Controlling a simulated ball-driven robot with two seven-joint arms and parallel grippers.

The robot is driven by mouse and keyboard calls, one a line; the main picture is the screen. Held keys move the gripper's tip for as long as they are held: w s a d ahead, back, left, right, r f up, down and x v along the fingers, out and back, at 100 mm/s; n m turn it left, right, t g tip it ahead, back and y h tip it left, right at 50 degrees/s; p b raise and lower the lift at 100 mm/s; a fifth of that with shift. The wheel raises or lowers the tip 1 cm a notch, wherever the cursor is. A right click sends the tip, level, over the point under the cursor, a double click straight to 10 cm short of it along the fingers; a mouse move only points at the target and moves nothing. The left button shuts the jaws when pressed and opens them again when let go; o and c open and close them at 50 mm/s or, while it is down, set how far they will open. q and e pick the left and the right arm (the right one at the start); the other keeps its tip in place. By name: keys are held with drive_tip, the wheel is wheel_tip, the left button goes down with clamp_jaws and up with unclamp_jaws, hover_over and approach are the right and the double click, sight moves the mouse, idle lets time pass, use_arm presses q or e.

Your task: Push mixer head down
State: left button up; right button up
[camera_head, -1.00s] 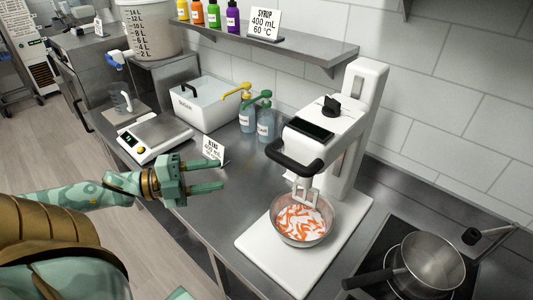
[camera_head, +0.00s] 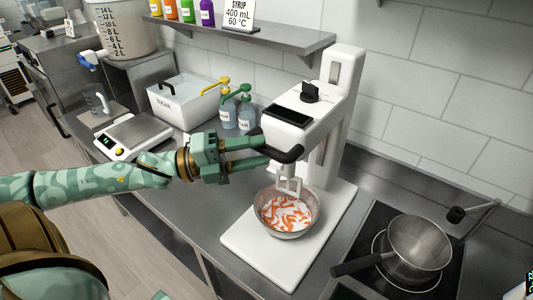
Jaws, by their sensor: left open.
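The white stand mixer (camera_head: 332,110) stands on the steel counter. Its head (camera_head: 310,110) has a black screen, a dark knob and a black front handle (camera_head: 287,156). The head sits raised above a metal bowl (camera_head: 287,212) holding orange and white contents. The beater (camera_head: 288,186) hangs at the bowl's back rim. My left gripper (camera_head: 262,151) is open, with its fingers at the left part of the handle; I cannot tell whether they touch it. The fingers hide part of the handle. My right gripper is not in view.
A pot (camera_head: 418,246) stands on the black hob (camera_head: 380,225) to the right. A scale (camera_head: 135,135), a white sugar bin (camera_head: 190,104) and pump bottles (camera_head: 237,108) stand left of the mixer. A shelf (camera_head: 260,38) with small bottles is above.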

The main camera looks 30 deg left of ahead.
sight(300, 129)
use_arm(q)
drive_tip(key=shift+x, duration=0.95)
drive_tip(key=shift+w+d+r, duration=0.1)
drive_tip(key=shift+w+d, duration=0.2)
drive_tip(key=shift+d, duration=0.15)
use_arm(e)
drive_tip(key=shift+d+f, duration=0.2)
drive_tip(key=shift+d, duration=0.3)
